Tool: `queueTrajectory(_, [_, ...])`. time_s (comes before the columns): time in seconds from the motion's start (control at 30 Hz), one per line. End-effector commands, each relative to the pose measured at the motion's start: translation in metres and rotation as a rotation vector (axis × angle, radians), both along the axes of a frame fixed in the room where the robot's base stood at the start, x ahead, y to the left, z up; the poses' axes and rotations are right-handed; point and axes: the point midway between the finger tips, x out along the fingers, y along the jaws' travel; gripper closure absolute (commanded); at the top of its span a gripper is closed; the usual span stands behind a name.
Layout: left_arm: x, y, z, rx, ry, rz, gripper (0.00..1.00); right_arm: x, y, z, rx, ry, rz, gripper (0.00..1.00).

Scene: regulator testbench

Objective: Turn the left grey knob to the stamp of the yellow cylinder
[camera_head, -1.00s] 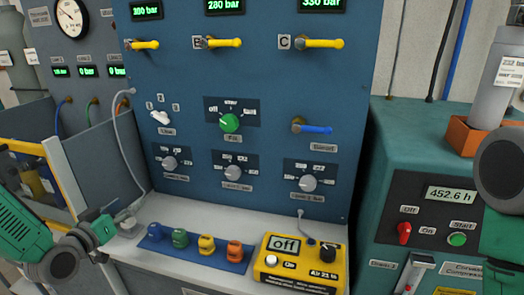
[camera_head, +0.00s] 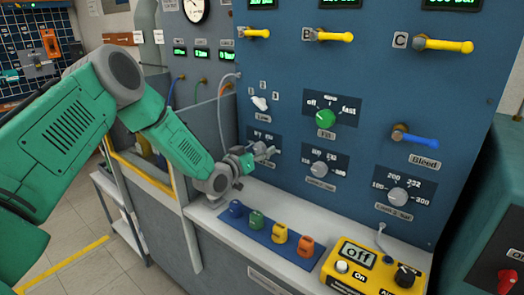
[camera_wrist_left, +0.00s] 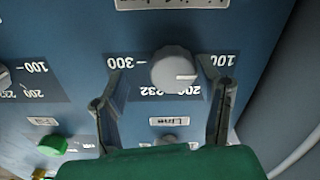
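The left grey knob (camera_wrist_left: 175,67) shows upside down in the left wrist view, on a dark scale plate marked 100, 200, 232 and 300. Its white line points right in that view, towards the 100 side. My left gripper (camera_wrist_left: 166,82) is open, one finger on each side of the knob. No contact shows. In the head view my left gripper (camera_head: 264,152) covers most of this knob. The yellow cylinder (camera_head: 280,233) stands on the blue holder (camera_head: 228,229) on the ledge; its stamp is too small to read. My right gripper is out of view.
Two other grey knobs (camera_head: 319,168) and (camera_head: 398,196) sit to the right on the blue panel. A green knob (camera_head: 325,119) and white switch (camera_head: 260,103) are above. A yellow box (camera_head: 370,268) reading "off" stands on the ledge, right of the holder.

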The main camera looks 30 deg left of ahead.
Motion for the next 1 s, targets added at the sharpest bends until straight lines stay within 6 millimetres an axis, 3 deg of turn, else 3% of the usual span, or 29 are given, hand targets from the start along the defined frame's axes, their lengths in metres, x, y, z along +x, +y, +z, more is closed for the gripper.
queueTrajectory(0.37, [0.0062, 0.0008, -0.0008, -0.001, 0.0, 0.001, 0.42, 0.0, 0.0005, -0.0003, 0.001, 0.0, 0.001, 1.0])
queueTrajectory(0.5, [0.0066, -0.002, 0.0009, 0.003, 0.0, 0.002, 0.88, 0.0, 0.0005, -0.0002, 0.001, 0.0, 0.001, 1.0])
queueTrajectory(0.53, [0.0066, -0.0022, 0.0011, 0.004, 0.0, 0.003, 0.92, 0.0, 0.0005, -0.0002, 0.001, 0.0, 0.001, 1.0])
queueTrajectory(1.0, [0.0074, -0.0007, 0.0019, 0.063, -0.009, -0.001, 0.91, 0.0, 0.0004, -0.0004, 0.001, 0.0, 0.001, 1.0])
